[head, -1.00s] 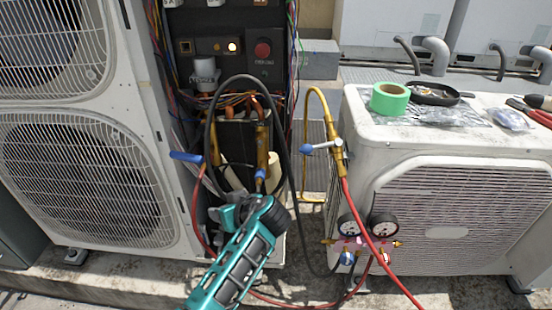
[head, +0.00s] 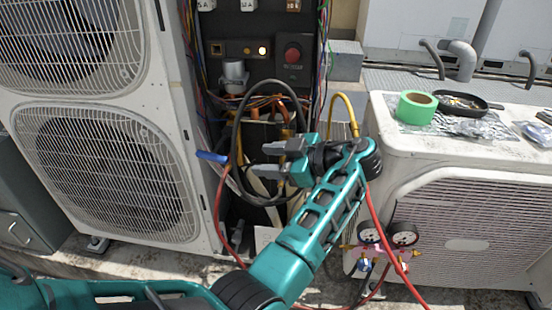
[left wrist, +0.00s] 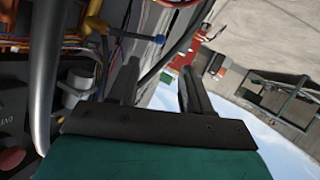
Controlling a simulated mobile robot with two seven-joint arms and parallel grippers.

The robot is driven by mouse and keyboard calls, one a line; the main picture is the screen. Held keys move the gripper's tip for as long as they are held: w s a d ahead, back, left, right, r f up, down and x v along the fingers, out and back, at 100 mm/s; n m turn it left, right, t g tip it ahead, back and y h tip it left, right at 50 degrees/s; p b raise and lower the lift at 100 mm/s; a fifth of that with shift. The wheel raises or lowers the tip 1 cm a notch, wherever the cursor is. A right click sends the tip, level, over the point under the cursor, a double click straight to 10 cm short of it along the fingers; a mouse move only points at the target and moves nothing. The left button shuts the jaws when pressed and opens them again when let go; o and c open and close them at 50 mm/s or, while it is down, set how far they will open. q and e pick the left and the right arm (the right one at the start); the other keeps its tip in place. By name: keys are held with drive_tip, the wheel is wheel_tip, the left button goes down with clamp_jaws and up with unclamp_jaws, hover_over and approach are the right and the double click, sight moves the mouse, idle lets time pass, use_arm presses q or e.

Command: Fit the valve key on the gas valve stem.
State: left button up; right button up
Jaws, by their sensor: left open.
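My left gripper (head: 262,160) is open and empty, its fingers pointing left in front of the pipes between the two condensers. It also shows open in the left wrist view (left wrist: 158,70), with no object between the fingers. A blue handle (head: 211,156) sticks out left of the copper pipes, apart from the fingertips; a blue handle also shows in the left wrist view (left wrist: 160,39). I cannot tell whether it is the valve key. My gripper and forearm hide the lower pipe fittings and the yellow-hose valve. I cannot make out the gas valve stem. My right gripper is out of view.
A black hose (head: 236,130) loops around the pipes beside my gripper. A red hose (head: 378,218) runs past my forearm near the gauges (head: 404,234). Green tape (head: 416,107) and a black dish (head: 463,103) rest on the right condenser (head: 480,170).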

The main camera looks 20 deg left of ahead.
sight(228, 161)
use_arm(q)
drive_tip(key=b+x, duration=0.1)
drive_tip(key=x, duration=0.9)
drive_tip(key=shift+a+f, duration=0.1)
drive_tip(key=shift+a, duration=0.15)
drive_tip(key=shift+c, duration=0.2)
clamp_jaws()
idle(0.6)
